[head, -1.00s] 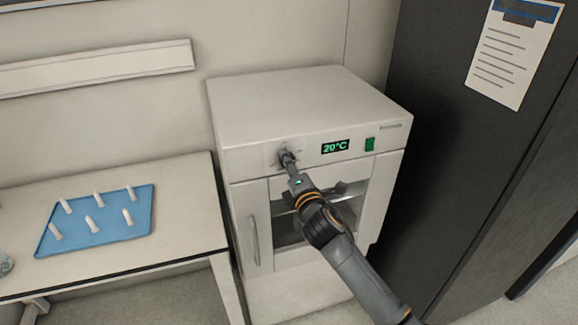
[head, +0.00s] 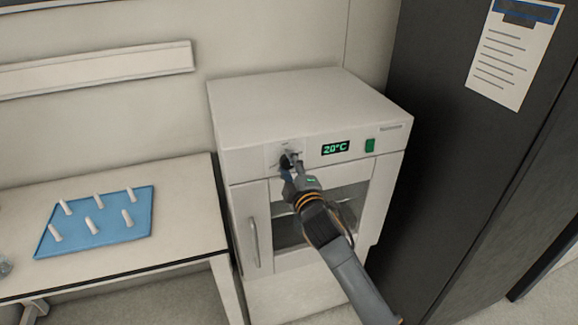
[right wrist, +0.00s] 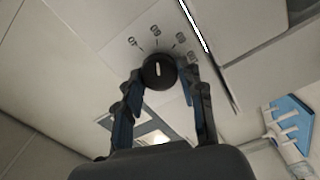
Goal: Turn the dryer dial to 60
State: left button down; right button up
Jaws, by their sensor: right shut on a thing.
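The white dryer (head: 300,100) stands against the wall, and its green display (head: 335,147) reads 20°C. The black dial (right wrist: 158,75) shows in the right wrist view with a white pointer line and printed numbers around its upper side; the numbers are small and tilted. My right gripper (head: 290,160) is at the dial on the dryer's front panel, its fingers (right wrist: 160,80) closed on both sides of the dial. In the head view the gripper hides most of the dial. My left gripper is not in view.
A green switch (head: 370,145) sits right of the display. The dryer's windowed door (head: 257,215) is below the panel. A table with a blue tray (head: 110,236) of several white pegs stands at left. A dark cabinet (head: 460,160) stands close at right.

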dwell(0.4)
jog(key=o, duration=1.2)
jog(key=v, duration=1.2)
